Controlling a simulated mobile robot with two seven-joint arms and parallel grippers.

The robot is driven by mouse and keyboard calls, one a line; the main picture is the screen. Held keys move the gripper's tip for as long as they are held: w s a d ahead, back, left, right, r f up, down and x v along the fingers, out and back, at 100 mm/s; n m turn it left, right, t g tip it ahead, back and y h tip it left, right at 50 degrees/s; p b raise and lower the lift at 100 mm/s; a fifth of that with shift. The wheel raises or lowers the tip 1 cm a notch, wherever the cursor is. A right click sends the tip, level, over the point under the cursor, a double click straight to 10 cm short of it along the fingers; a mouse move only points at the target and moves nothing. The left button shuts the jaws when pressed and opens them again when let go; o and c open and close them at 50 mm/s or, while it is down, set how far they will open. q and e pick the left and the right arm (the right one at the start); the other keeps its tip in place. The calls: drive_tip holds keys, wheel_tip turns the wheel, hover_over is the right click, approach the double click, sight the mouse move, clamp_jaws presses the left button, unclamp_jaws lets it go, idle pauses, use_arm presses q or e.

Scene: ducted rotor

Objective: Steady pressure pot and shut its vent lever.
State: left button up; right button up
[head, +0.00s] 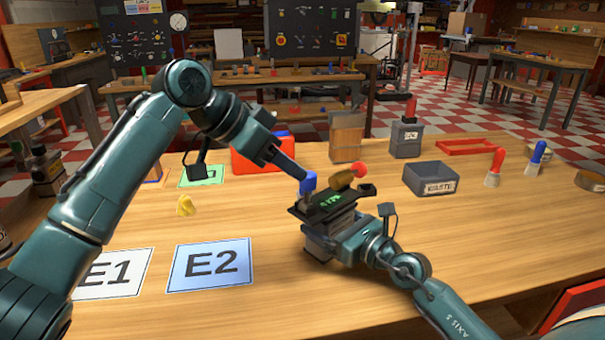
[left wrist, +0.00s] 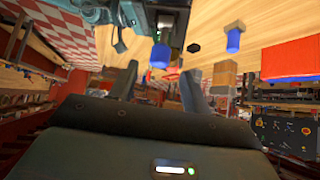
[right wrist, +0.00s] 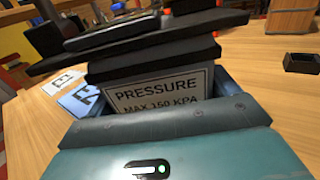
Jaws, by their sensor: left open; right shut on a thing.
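The pressure pot (head: 322,243) stands on the bench, with a dark flat top and a green readout (head: 330,199). Its label, "PRESSURE MAX 150 KPA" (right wrist: 157,90), faces the right wrist camera. My right gripper (head: 340,238) is shut on the pot's body; its fingers lie either side of it in the right wrist view. A blue knob (head: 308,183) shows at the pot's far left edge and in the left wrist view (left wrist: 160,55); it looks like the vent lever's end. My left gripper (left wrist: 160,88) is open, its fingertips close to the knob; contact is unclear.
A brown piece with a red ball (head: 358,170) is close behind the pot. A grey waste bin (head: 431,178) stands to the right, a wooden box (head: 347,138) and red bin (head: 258,153) behind. Cards E1 (head: 115,274) and E2 (head: 210,265) lie left.

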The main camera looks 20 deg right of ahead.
use_arm(q)
drive_tip(key=v, duration=0.5)
drive_tip(key=shift+a+r, duration=0.15)
drive_tip(key=shift+a, duration=0.05)
use_arm(e)
drive_tip(key=o, duration=1.1)
drive_tip(key=shift+s, duration=0.1)
